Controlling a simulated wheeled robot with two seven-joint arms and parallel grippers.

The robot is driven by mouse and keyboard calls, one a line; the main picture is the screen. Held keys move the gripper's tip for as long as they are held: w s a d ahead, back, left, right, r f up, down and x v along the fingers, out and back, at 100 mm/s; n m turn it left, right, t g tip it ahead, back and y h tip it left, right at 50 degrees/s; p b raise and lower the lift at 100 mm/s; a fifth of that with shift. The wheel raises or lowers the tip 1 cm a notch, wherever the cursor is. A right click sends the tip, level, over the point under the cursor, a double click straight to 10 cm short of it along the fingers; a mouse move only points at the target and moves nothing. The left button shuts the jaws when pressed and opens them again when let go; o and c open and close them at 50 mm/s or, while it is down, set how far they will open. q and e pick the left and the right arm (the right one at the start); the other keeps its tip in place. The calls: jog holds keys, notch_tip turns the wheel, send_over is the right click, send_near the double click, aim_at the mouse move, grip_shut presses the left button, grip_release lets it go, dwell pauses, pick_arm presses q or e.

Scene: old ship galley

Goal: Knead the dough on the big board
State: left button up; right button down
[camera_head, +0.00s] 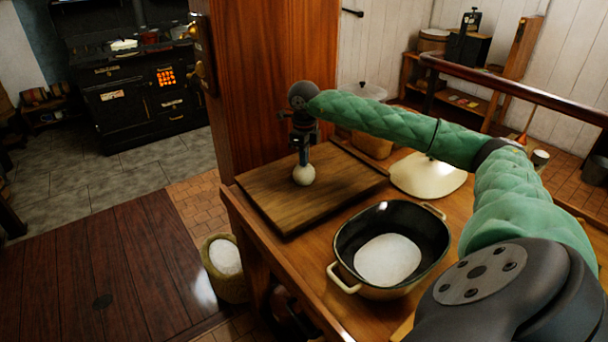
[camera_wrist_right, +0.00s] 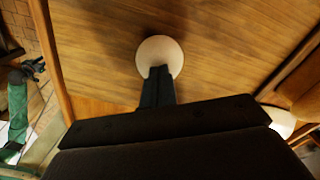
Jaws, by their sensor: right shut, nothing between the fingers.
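The dough is a small pale ball (camera_head: 304,177) on the big wooden board (camera_head: 262,200), which lies on the table. It also shows in the right wrist view as a round pale disc (camera_wrist_right: 160,50). My right gripper (camera_head: 303,160) points straight down at the ball, with its fingers closed together and nothing between them. The fingertips (camera_wrist_right: 157,72) overlap the near part of the ball in the wrist view and appear to touch its top. My left gripper is not in the head view.
A black pot with cream handles (camera_head: 343,243) holding something white stands in front of the board. A cream flat item (camera_head: 428,172) lies to its right. A sack of white stuff (camera_head: 225,258) stands on the floor left of the table. The board around the dough is clear.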

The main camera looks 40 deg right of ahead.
dwell(0.4)
jog(key=shift+r+p, duration=1.15)
jog(key=shift+r, duration=2)
jog(key=shift+f, duration=0.1)
